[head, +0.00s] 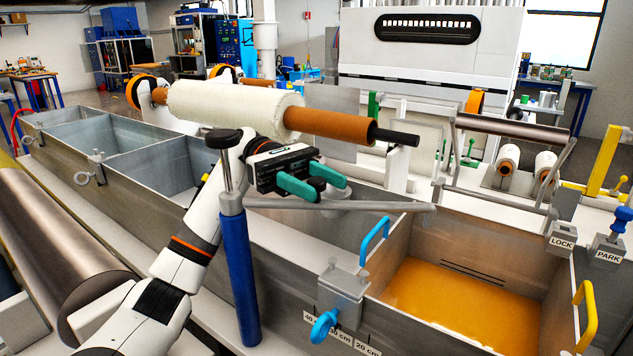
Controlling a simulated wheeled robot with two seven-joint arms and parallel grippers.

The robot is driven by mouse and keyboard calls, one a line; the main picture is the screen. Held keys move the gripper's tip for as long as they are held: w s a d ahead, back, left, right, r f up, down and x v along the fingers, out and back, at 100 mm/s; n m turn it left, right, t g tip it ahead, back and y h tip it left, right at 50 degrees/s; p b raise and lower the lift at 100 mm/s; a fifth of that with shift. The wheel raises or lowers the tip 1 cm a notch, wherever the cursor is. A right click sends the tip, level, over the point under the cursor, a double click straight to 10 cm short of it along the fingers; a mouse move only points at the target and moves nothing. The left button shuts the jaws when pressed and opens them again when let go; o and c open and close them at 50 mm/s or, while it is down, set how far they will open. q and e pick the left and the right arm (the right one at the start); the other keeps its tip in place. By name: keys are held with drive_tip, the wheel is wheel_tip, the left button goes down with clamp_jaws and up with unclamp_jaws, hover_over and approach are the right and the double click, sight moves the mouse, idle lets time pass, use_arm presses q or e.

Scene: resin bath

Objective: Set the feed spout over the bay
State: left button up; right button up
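The feed spout (390,207) is a grey pipe running right from a blue post (240,280) topped by a black knob. Its free end is near the left wall of the bay with amber resin (460,292). My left gripper (324,187) has green fingers over the pipe, with a small dark knob (317,184) between them. A pale cup-like part (346,197) shows just behind the fingers. The fingers stand apart about the knob's width; I cannot tell whether they press on it. My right gripper is not in view.
A white roll (230,108) on a brown core lies above and behind my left gripper. Blue (375,240) and yellow (586,315) handles rise from the bay's walls. LOCK (562,242) and PARK (607,256) labels stand at right. Empty grey compartments (150,160) lie at left.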

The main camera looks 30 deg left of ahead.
use_arm(q)
drive_tip(key=v, duration=0.7)
drive_tip(key=shift+a, duration=0.3)
drive_tip(key=shift+w, duration=0.15)
